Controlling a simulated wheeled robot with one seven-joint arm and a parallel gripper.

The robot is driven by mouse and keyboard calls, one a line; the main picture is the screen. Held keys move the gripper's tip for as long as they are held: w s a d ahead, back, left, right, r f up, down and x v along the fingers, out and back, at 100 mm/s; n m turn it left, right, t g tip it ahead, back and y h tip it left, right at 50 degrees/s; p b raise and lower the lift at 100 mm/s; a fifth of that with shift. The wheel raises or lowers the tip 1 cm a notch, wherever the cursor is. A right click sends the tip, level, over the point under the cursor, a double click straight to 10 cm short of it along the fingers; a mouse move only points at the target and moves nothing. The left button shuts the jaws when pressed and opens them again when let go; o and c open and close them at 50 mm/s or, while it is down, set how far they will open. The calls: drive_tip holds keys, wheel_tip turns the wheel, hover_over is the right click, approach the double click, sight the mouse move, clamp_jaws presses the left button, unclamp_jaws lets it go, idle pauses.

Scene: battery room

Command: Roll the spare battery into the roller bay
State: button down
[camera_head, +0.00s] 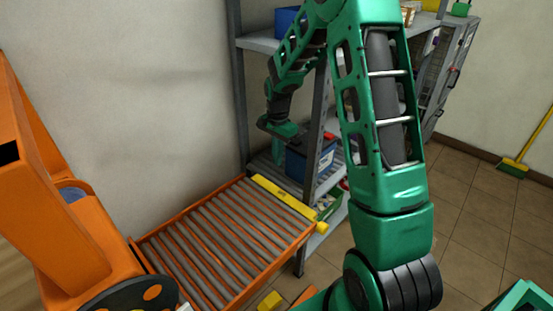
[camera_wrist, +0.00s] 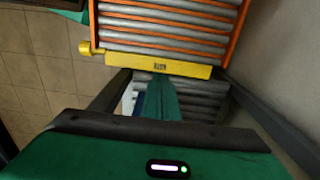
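The spare battery seems to be the blue box (camera_head: 322,160) with a white label on the lower shelf's rollers (camera_head: 270,173), partly hidden behind a shelf post. The roller bay is an orange-framed bed of grey rollers (camera_head: 215,240), empty in what shows. A yellow bar (camera_head: 285,197) lies across its shelf end; it also shows in the wrist view (camera_wrist: 160,66). My gripper (camera_head: 283,130) is at the shelf, just left of the blue box's upper part; contact cannot be made out. In the wrist view a green finger part (camera_wrist: 165,97) points toward the bar; finger opening is unclear.
A grey shelf post (camera_head: 318,125) stands close to my gripper. Another blue box (camera_head: 287,20) sits on the upper shelf (camera_head: 262,42). An orange machine (camera_head: 45,190) stands at the left. Tiled floor (camera_head: 460,215) is open at the right, with a broom (camera_head: 515,165) by the wall.

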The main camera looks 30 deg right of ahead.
drive_tip(key=s+d+r+n, duration=0.1)
drive_tip(key=s+r+n, duration=0.1)
drive_tip(key=s+r, duration=0.5)
drive_tip(key=s+d+r+n, duration=0.2)
drive_tip(key=s+r, duration=0.1)
drive_tip(key=s, duration=0.8)
drive_tip(key=s+d+r+n, duration=0.1)
drive_tip(key=s+r+n, duration=0.1)
drive_tip(key=s+r, duration=0.55)
drive_tip(key=s+a+f+n, duration=0.1)
drive_tip(key=s+a+n, duration=0.1)
drive_tip(key=s, duration=0.9)
drive_tip(key=shift+s+f, duration=0.4)
